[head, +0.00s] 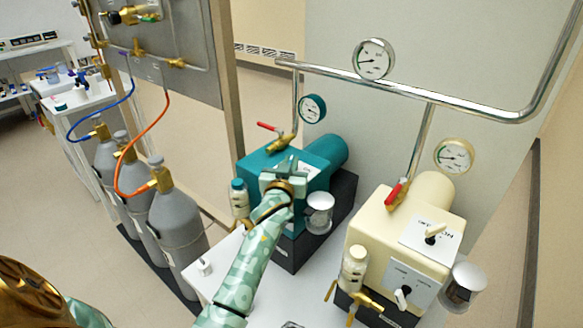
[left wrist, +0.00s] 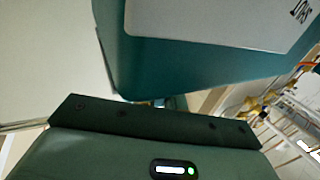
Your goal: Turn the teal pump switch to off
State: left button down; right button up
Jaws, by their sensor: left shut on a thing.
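The cream pump (head: 375,224) has its own switch (head: 433,236) to the right. A teal gauge (head: 312,108), a red-handled valve (head: 270,127) and a metal pipe (head: 330,72) are behind. Grey gas cylinders (head: 178,215) stand left. A clear jar (head: 319,214) sits close right of my gripper.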

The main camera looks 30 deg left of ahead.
pick_arm(q)
jog(key=shift+f+n+y+b, duration=0.1)
jog(key=shift+n+y+b, duration=0.2)
jog(key=shift+y, duration=0.1)
pick_arm(e)
jog(key=shift+s+f, duration=0.15)
jog(key=shift+f, duration=0.25)
jog(key=shift+d, duration=0.1)
pick_arm(q)
jog(key=c, duration=1.5)
grip_release()
jog(key=shift+s, duration=0.1)
pick_arm(e)
jog(key=shift+d+r, duration=0.1)
